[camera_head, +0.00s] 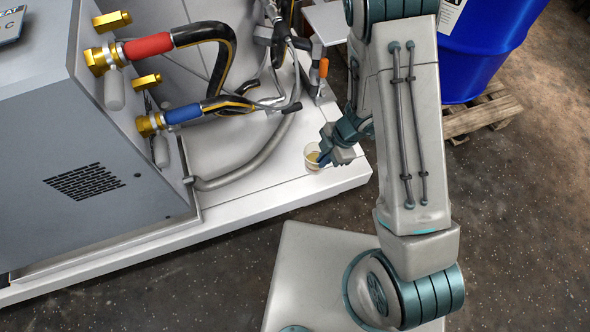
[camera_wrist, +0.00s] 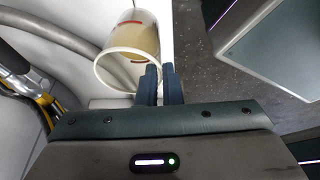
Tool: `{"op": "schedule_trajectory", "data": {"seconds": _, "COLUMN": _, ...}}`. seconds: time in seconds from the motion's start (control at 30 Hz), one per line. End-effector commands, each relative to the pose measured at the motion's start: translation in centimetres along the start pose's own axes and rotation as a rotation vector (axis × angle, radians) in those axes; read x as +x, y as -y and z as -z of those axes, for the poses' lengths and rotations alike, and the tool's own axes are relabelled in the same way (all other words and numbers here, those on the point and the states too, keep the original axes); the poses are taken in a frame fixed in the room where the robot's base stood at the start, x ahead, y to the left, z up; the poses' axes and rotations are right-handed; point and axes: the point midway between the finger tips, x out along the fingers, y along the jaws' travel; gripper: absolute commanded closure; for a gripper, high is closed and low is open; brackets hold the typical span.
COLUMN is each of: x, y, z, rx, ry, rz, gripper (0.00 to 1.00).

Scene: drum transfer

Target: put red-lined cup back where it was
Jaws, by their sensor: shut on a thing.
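The red-lined cup (camera_wrist: 128,58) is a white cup with short red marks and a tan inside or contents. In the wrist view it is at the tips of my gripper (camera_wrist: 159,70), with its open mouth partly facing the camera. My gripper's two dark fingers are close together on the cup's wall. In the head view the cup (camera_head: 312,157) is small, over the white platform near its front right corner. My gripper (camera_head: 325,158) reaches it from the right and hides part of it. I cannot tell whether the cup touches the platform.
The white platform (camera_head: 275,190) carries a grey machine (camera_head: 95,165) with a red-sleeved hose (camera_head: 148,46) and a blue-sleeved hose (camera_head: 183,114). A grey pipe (camera_head: 240,172) curves close to the cup's left. A blue drum (camera_head: 485,45) stands on a wooden pallet (camera_head: 480,115) at the upper right.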

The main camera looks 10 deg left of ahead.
Motion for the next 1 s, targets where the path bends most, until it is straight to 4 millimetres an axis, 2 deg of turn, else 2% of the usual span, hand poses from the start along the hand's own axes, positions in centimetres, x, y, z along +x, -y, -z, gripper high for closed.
{"op": "schedule_trajectory", "data": {"seconds": 0.03, "x": 1.7, "y": -0.6, "z": 0.5, "rx": -0.005, "ry": 0.000, "rz": 0.001, "gripper": 1.00}}
{"op": "schedule_trajectory", "data": {"seconds": 0.3, "x": 6.2, "y": -3.7, "z": 3.2, "rx": -0.001, "ry": 0.000, "rz": -0.001, "gripper": 1.00}}
{"op": "schedule_trajectory", "data": {"seconds": 0.53, "x": 7.3, "y": -4.5, "z": 4.0, "rx": 0.003, "ry": 0.001, "rz": -0.001, "gripper": 1.00}}
{"op": "schedule_trajectory", "data": {"seconds": 0.67, "x": 8.1, "y": -4.4, "z": 3.7, "rx": 0.004, "ry": 0.001, "rz": -0.001, "gripper": 1.00}}
{"op": "schedule_trajectory", "data": {"seconds": 0.9, "x": 10.8, "y": -4.2, "z": 2.7, "rx": 0.005, "ry": 0.000, "rz": -0.002, "gripper": 1.00}}
{"op": "schedule_trajectory", "data": {"seconds": 1.0, "x": 11.0, "y": -4.2, "z": 2.6, "rx": 0.004, "ry": 0.000, "rz": -0.002, "gripper": 1.00}}
